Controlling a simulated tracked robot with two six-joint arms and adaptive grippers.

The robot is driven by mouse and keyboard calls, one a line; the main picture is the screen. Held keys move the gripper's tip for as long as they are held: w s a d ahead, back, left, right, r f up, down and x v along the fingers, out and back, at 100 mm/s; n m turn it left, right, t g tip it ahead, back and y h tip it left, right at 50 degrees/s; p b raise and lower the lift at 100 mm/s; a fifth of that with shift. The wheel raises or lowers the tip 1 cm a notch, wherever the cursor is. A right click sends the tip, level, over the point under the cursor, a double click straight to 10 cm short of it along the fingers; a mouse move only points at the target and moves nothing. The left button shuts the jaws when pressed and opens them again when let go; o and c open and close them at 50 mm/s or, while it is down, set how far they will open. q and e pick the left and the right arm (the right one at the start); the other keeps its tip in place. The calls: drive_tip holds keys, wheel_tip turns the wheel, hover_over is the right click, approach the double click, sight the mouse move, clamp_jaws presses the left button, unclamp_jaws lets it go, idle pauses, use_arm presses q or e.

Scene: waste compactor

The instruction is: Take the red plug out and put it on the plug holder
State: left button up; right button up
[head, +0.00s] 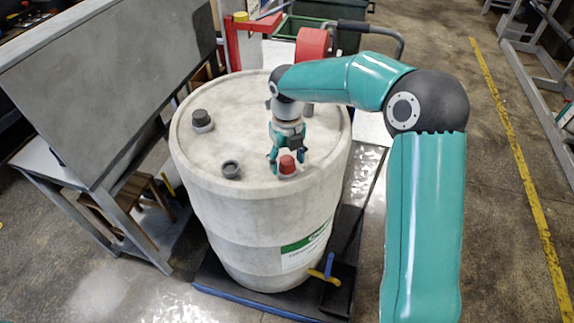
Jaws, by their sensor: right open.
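The red plug (287,165) sits in a pale fitting near the front right of the white drum's top (250,130). My right gripper (286,160) points down right at the plug, its fingers apart, one at the plug's left and one at its right or just behind. I cannot tell whether the fingers touch it. A grey ring-shaped fitting (230,169) is on the drum top left of the plug. I cannot tell which thing is the plug holder. My left gripper is out of view.
A dark cap (202,119) stands on the drum's left side. The drum rests on a dark pallet with a blue edge (262,304). A yellow-and-blue tap (325,270) sticks out low in front. A red stand (241,45) is behind, a grey panelled bench (95,85) at left.

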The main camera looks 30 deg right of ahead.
drive_tip(key=m, duration=1)
drive_tip(key=shift+b, duration=0.3)
drive_tip(key=m, duration=0.5)
drive_tip(key=m+b, duration=0.1)
drive_tip(key=m, duration=0.4)
drive_tip(key=shift+m, duration=0.4)
clamp_jaws()
drive_tip(key=n+p, duration=0.1)
drive_tip(key=n, duration=0.2)
drive_tip(key=shift+r+n+p, duration=0.15)
drive_tip(key=shift+n+p, duration=0.2)
drive_tip(key=shift+n, duration=0.85)
